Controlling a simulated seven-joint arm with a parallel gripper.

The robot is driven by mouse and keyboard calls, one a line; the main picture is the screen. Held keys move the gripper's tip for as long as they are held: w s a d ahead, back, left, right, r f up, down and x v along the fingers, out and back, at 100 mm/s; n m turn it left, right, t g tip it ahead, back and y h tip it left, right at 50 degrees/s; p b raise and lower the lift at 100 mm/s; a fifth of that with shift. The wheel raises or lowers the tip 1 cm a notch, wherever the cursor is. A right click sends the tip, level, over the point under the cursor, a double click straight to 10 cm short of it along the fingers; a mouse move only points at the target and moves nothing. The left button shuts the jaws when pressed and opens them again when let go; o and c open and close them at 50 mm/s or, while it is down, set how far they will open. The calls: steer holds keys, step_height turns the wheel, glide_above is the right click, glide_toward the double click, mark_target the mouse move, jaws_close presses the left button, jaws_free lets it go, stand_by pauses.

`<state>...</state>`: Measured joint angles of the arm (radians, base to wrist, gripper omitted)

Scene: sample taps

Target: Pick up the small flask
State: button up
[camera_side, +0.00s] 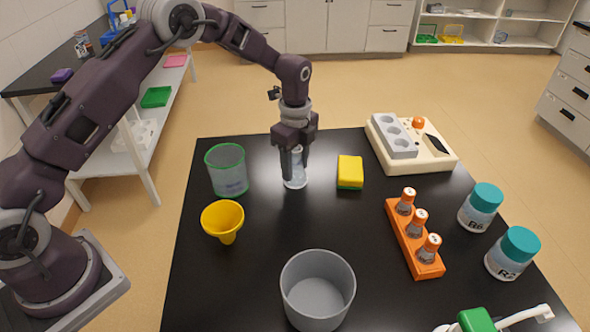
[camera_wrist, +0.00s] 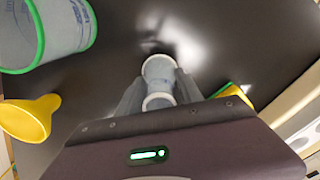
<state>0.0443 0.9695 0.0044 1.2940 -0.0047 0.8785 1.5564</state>
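The small flask (camera_side: 295,179) is clear glass with a pale rim. It stands upright on the black table beneath my gripper (camera_side: 294,170), near the back middle in the side view. In the wrist view the flask (camera_wrist: 160,72) shows end-on between the two fingers of my gripper (camera_wrist: 160,92). The fingers point down on either side of its neck. They lie very close to the glass, and I cannot tell whether they touch it. The fingers hide part of the flask in the side view.
A green-rimmed beaker (camera_side: 227,172) and yellow funnel (camera_side: 223,220) stand to the left. A yellow-green sponge (camera_side: 350,172) lies close on the right. Beyond are a cream instrument (camera_side: 432,158), an orange vial rack (camera_side: 413,240) and teal-lidded jars (camera_side: 480,208). A grey bowl (camera_side: 317,290) stands in front.

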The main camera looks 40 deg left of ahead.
steer(key=c, duration=0.4)
